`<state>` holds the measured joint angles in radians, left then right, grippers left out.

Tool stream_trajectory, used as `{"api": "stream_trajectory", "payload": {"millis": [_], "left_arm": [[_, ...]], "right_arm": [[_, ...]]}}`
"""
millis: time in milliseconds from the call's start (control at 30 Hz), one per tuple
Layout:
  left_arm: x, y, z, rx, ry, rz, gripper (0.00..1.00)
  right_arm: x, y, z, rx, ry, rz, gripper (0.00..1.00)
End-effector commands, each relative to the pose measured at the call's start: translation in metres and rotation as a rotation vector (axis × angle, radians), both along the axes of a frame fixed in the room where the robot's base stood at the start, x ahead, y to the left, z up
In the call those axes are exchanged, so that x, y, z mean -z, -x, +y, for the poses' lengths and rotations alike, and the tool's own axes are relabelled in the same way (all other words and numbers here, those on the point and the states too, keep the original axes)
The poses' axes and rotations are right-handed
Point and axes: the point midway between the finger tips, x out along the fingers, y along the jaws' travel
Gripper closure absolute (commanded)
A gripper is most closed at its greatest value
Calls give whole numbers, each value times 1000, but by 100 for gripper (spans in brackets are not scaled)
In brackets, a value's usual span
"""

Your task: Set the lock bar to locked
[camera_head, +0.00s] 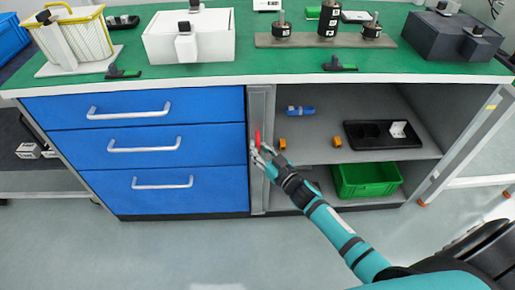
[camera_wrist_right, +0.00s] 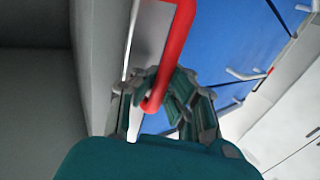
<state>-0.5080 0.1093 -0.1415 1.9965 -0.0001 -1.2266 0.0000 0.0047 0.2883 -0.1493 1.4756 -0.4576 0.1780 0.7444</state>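The lock bar (camera_head: 261,105) is a grey upright strip between the blue drawers and the open shelf. Its red handle (camera_head: 257,138) stands out from the front at mid height. In the right wrist view the red handle (camera_wrist_right: 178,40) comes down from the top and its lower end bends in between my fingers. My right gripper (camera_head: 260,152) is at the handle, with finger pads (camera_wrist_right: 158,90) close against it on both sides; it looks shut on it. The fingers partly hide the handle's lower end. My left gripper is not in view.
Three blue drawers (camera_head: 145,149) with grey handles are shut at left. The open shelf at right holds a black tray (camera_head: 385,142), orange pieces, a blue item (camera_head: 299,110) and a green crate (camera_head: 368,191). Boxes and tools stand on the green worktop (camera_head: 265,68). The floor in front is clear.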

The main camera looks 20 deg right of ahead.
Motion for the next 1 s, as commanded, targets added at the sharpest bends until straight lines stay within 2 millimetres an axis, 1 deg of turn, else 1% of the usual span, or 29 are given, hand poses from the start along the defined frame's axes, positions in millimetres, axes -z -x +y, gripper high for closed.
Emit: {"api": "stream_trajectory", "payload": {"millis": [67, 167, 267, 367, 467, 633, 700, 800, 1000], "left_arm": [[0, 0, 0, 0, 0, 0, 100], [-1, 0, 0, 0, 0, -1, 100], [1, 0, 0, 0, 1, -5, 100], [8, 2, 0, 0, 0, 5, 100], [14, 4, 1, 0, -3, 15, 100], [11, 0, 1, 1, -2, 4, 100], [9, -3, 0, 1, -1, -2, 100], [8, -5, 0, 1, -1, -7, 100], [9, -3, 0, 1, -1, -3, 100]], "right_arm": [[2, 2, 0, -1, -1, 4, 100], [2, 0, 6, -2, -3, 5, 100], [2, -5, 21, -2, -6, 5, 100], [2, -9, 33, -3, -5, 5, 100], [3, -9, 35, -4, -2, 7, 100], [4, -9, 35, -6, -2, 7, 100], [4, -9, 36, -7, -2, 7, 90], [4, -9, 35, -6, -2, 6, 77], [2, -10, 33, -3, -1, 4, 77]]}}
